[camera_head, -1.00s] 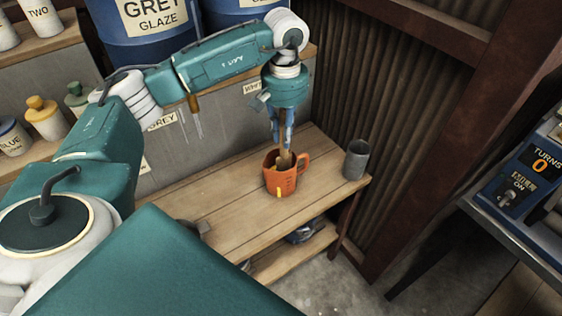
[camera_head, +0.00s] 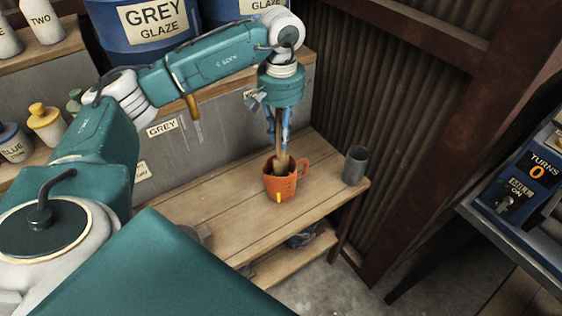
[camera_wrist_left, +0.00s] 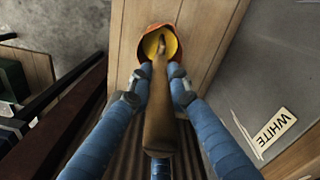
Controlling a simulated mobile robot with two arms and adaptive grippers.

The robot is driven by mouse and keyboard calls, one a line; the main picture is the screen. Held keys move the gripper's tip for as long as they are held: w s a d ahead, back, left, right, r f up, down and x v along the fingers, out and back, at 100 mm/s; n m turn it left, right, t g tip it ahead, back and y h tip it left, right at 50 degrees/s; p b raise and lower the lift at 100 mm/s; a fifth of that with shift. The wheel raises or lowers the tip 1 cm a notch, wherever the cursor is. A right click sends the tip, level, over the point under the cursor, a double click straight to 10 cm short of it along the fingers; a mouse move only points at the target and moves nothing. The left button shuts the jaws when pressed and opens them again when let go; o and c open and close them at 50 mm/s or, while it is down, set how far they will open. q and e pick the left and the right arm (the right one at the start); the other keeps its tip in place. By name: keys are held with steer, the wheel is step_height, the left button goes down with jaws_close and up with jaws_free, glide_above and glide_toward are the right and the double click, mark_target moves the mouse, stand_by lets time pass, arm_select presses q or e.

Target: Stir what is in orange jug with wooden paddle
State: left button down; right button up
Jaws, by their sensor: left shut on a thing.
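The orange jug (camera_head: 279,188) stands upright on the wooden bench, its handle to the right. My left gripper (camera_head: 279,140) is above the jug, pointing down and shut on the wooden paddle (camera_head: 282,158). The paddle's lower end is inside the jug mouth. In the left wrist view the paddle (camera_wrist_left: 158,105) runs between the blue fingers (camera_wrist_left: 153,85) down into the jug (camera_wrist_left: 149,36), which holds something yellow. The paddle's tip is partly hidden there. My right gripper is not in view.
A grey cup (camera_head: 355,165) stands right of the jug on the bench (camera_head: 225,208). Blue glaze drums (camera_head: 150,50) are behind my arm. Bottles (camera_head: 45,122) stand at the left. A blue control box (camera_head: 525,175) is at the right. The bench is clear left of the jug.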

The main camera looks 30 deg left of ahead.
arm_select(q)
steer(key=shift+r+p, duration=2.9)
steer(key=shift+r, duration=2.1)
steer(key=shift+r+p, duration=1.4)
steer(key=shift+r, duration=0.65)
steer(key=shift+f, duration=0.1)
